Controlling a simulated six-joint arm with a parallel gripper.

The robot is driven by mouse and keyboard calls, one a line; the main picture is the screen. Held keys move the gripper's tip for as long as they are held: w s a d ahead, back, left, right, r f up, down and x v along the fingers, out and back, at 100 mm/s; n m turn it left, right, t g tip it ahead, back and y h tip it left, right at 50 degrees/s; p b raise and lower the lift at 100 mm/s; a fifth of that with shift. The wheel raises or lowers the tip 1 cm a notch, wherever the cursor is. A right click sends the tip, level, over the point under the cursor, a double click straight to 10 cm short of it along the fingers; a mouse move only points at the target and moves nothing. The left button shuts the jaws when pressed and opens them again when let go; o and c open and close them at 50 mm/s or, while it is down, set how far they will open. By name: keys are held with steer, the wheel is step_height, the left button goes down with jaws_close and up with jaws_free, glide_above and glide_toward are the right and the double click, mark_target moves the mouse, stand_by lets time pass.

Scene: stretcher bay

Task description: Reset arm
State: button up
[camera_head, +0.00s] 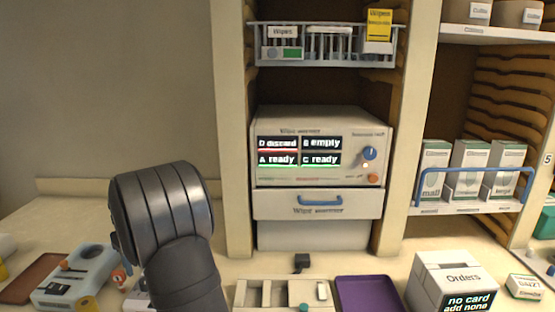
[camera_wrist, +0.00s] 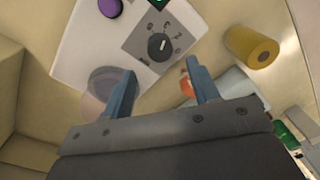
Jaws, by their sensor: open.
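My gripper (camera_wrist: 160,88) shows in the wrist view with its two blue-grey fingers apart and nothing between them. Beyond the fingertips is a pale panel with a dark dial (camera_wrist: 160,46) and a purple knob (camera_wrist: 110,7). A clear round cup or lens (camera_wrist: 103,82) is partly behind the left finger. A yellow cylinder (camera_wrist: 252,46) lies to the right. In the head view my dark arm rises at the lower left, and my gripper is out of sight there.
A machine (camera_head: 320,150) with lit labels "D discard", "B empty", "A ready" and "C ready" stands in the middle bay. Below are a purple tray (camera_head: 368,295), an "Orders" box (camera_head: 452,270) reading "no card add none", and a light-blue device (camera_head: 78,275). Boxes (camera_head: 468,165) fill the right shelf.

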step_height(320, 180, down, 6)
steer(key=shift+s+r, duration=0.1)
steer(key=shift+r, duration=0.05)
stand_by(0.4)
step_height(320, 180, up, 18)
step_height(320, 180, down, 18)
steer(key=shift+f, duration=0.1)
steer(key=m, duration=1.2)
steer(key=shift+d+m+t, duration=0.1)
steer(key=shift+m+t, duration=0.2)
steer(key=shift+m, duration=1.7)
